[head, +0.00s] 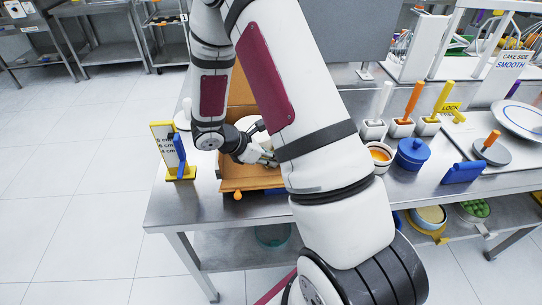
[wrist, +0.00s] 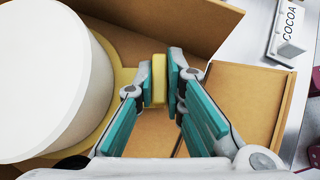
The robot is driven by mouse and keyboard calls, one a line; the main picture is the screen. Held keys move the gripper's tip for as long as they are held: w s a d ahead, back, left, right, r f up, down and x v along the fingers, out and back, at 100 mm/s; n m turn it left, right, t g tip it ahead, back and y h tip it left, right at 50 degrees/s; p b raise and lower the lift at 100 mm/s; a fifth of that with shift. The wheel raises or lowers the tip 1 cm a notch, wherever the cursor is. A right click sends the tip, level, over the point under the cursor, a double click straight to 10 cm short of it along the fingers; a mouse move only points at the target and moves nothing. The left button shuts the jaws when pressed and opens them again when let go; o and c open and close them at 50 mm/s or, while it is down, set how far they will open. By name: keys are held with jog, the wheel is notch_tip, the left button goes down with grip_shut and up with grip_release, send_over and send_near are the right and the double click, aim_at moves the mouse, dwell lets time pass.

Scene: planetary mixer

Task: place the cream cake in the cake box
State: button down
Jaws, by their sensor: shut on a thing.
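The white cream cake (wrist: 50,80) fills the left of the wrist view and sits on a yellow board (wrist: 118,78). Part of it shows behind my arm in the head view (head: 247,123). My gripper (wrist: 160,78) is shut on the board's upright yellow tab (wrist: 158,82), beside the cake. The brown cake box (head: 262,178) stands on the steel table, its lid (head: 241,92) raised at the back. Box panels (wrist: 245,100) show around and under the board in the wrist view. The cake appears over or within the box; whether the board rests on its floor is hidden.
A yellow and blue sign stand (head: 176,152) is left of the box. To the right are an orange-rimmed bowl (head: 380,155), a blue lidded pot (head: 412,153) and several handled tools in white holders (head: 373,130). A COCOA label (wrist: 291,25) stands beyond the box.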

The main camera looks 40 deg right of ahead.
jog(key=shift+f, duration=0.1)
jog(key=c, duration=1.6)
grip_release()
jog(key=v, duration=1.2)
jog(key=s+a+r+m+t+y, duration=0.2)
jog(key=s+a+r+m+y, duration=0.1)
jog(key=s+r+m, duration=0.2)
jog(key=s+a+r+m+t+y, duration=0.2)
jog(key=s+a+r+m+y, duration=0.1)
jog(key=s+r, duration=0.4)
jog(key=s+a+r+m+t+y, duration=0.2)
jog(key=s+a+r+m, duration=0.3)
jog(key=s+r+m, duration=0.2)
jog(key=shift+s+r+m+y, duration=0.1)
jog(key=shift+r+m+y, duration=0.3)
jog(key=shift+r, duration=0.4)
